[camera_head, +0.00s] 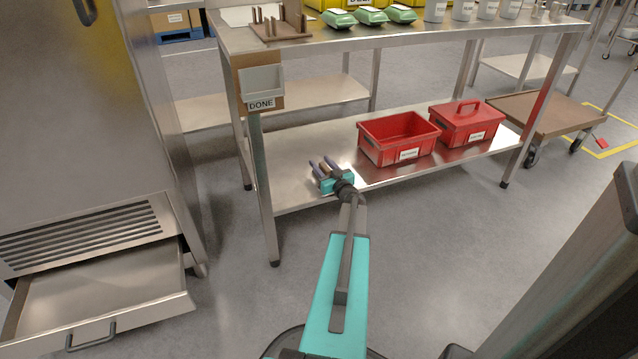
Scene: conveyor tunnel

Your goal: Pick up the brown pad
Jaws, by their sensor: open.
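My gripper (325,168) is at the end of my teal arm, over the left part of the steel table's lower shelf (290,172). Its two grey-purple fingers are apart and point away from the camera. A small brownish patch (317,167) shows between the fingers. It is too small to tell whether it is the brown pad, or whether the fingers touch it. No other brown pad can be made out clearly.
Red open bin (390,152) and red lidded box (468,138) stand right of my gripper on the shelf. A grey DONE holder (262,82) hangs at the table's left end. An open drawer (100,290) juts out at lower left. A brown-topped cart (540,112) stands right.

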